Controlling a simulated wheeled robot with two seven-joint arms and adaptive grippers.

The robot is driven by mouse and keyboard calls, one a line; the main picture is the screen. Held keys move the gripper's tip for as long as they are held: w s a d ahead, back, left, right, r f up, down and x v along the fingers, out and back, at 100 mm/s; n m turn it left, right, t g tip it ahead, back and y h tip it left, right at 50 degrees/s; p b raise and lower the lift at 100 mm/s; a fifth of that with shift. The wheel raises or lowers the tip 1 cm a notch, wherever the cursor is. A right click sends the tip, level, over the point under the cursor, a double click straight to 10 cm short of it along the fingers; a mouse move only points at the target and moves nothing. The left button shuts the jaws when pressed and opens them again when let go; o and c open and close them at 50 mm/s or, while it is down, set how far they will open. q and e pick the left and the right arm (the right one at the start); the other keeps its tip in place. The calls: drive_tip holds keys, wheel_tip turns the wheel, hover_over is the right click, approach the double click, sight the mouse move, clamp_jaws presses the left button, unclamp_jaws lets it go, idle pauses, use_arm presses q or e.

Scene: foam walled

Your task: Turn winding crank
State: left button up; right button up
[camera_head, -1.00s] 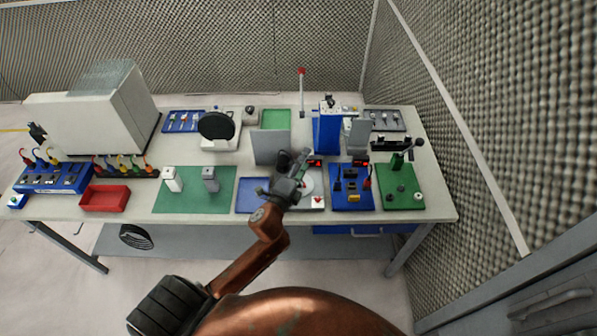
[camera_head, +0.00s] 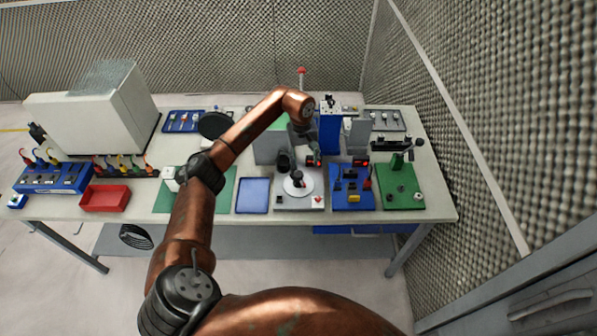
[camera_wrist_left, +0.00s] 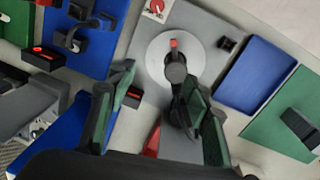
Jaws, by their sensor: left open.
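A grey unit (camera_head: 313,203) near the front of the table carries a white disc (camera_head: 291,190) with a dark upright knob (camera_head: 298,178). In the left wrist view the disc (camera_wrist_left: 150,62) has a dark post (camera_wrist_left: 176,70) and a red mark by it. A green board (camera_head: 398,203) to the right carries a green post with a black arm (camera_head: 407,146); I cannot tell for sure which of the two is the winding crank. My left gripper (camera_head: 313,158) is over the rear of the grey unit. Its fingers (camera_wrist_left: 157,84) are apart, with nothing seen gripped. My right gripper is not in view.
A blue board (camera_head: 340,204) with small fittings stands right of the grey unit, a blue tray (camera_head: 253,196) left of it. A tall blue block (camera_head: 329,135) and a grey panel (camera_head: 264,150) stand behind. A red bin (camera_head: 106,198) is further left.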

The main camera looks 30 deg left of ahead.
sight(299, 173)
use_arm(q)
drive_tip(key=shift+s+a+r+y, duration=0.1)
drive_tip(key=shift+a+r+y, duration=0.1)
drive_tip(key=shift+a, duration=0.3)
drive_tip(key=shift+s+a+r+y, duration=0.1)
drive_tip(key=shift+a+r, duration=0.05)
drive_tip(key=shift+a, duration=0.35)
drive_tip(key=shift+s+a+f+g, duration=0.15)
drive_tip(key=shift+a+g, duration=0.1)
drive_tip(key=shift+g, duration=0.05)
wheel_tip(299, 173, down, 7)
drive_tip(key=shift+f+p, duration=0.15)
drive_tip(key=shift+p, duration=0.5)
drive_tip(key=shift+c, duration=0.5)
drive_tip(key=c, duration=1)
drive_tip(key=shift+c, duration=0.2)
